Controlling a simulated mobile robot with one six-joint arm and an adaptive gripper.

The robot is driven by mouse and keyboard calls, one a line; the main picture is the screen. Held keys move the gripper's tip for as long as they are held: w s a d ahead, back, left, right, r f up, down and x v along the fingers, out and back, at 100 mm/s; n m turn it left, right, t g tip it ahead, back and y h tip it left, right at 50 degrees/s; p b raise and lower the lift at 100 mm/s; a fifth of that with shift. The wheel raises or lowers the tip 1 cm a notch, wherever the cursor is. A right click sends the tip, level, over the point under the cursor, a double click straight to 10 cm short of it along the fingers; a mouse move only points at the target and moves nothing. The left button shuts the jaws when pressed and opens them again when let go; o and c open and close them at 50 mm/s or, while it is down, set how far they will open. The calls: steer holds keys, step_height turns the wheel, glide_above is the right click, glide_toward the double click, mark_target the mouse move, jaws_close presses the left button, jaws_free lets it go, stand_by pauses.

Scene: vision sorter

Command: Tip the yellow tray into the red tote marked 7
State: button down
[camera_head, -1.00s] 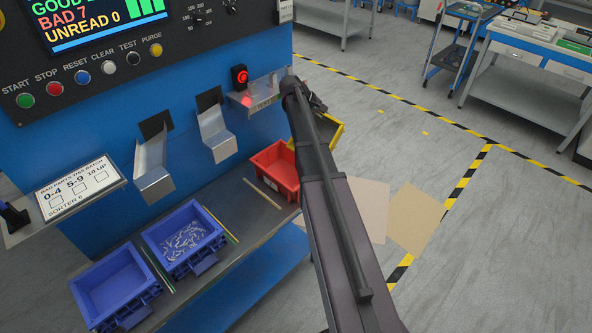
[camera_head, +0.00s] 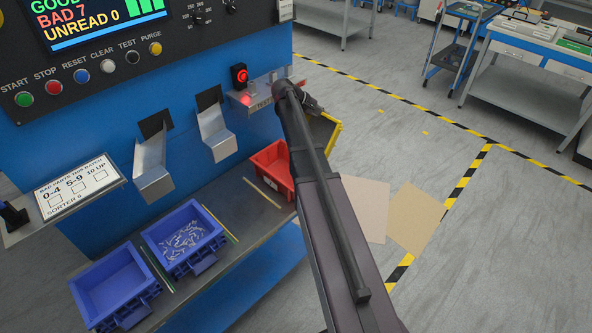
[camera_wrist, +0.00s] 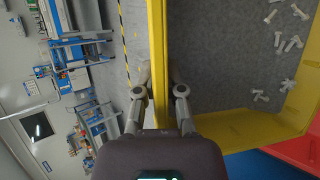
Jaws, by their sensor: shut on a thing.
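My gripper (camera_wrist: 160,82) is shut on a side wall of the yellow tray (camera_wrist: 159,30), one finger on each side of it. In the wrist view several small pale parts lie in the tray on its grey floor. In the head view the yellow tray (camera_head: 335,142) is mostly hidden behind my arm, held in the air and looking tilted. The red tote (camera_head: 268,172) stands on the shelf just left of and below the tray. A red surface also shows past the tray's corner in the wrist view (camera_wrist: 305,148). No number is readable on the tote.
Two blue totes stand on the same shelf: one with small parts (camera_head: 205,258), one seemingly empty (camera_head: 85,280). Metal chutes (camera_head: 217,140) and a small ledge with a red light (camera_head: 240,75) stick out above.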

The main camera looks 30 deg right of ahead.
steer(key=shift+s+a+h+b, duration=0.25)
steer(key=shift+a+h+b, duration=0.25)
steer(key=shift+a+b, duration=0.15)
steer(key=shift+s+a+r+m+t+h+b, duration=0.2)
steer(key=shift+a+r+h, duration=0.2)
steer(key=shift+a, duration=0.15)
steer(key=shift+s+a+r+m+t+h+b, duration=0.1)
steer(key=shift+s+a+r+m+h+b, duration=0.15)
steer(key=shift+a+h, duration=0.2)
steer(key=shift+a, duration=0.15)
steer(key=shift+m+h, duration=0.25)
steer(key=shift+h, duration=0.7)
steer(key=a, duration=0.1)
steer(key=a+b, duration=0.1)
steer(key=s+a+r, duration=0.1)
steer(key=a, duration=0.1)
steer(key=shift+s, duration=0.1)
steer(key=shift+s+a+r+h+b, duration=0.2)
steer(key=shift+a+h+b, duration=0.1)
steer(key=shift+a+b, duration=0.25)
steer(key=shift+s+a+r+h+b, duration=0.15)
steer(key=shift+a+h+b, duration=0.15)
steer(key=shift+a+b, duration=0.15)
step_height(320, 180, up, 7)
steer(key=a+m+h+p, duration=0.1)
steer(key=a+p, duration=0.1)
steer(key=p, duration=0.1)
steer(key=shift+s+a+f+h+p, duration=0.2)
steer(key=shift+s+a+h+p, duration=0.15)
steer(key=shift+s+h, duration=0.1)
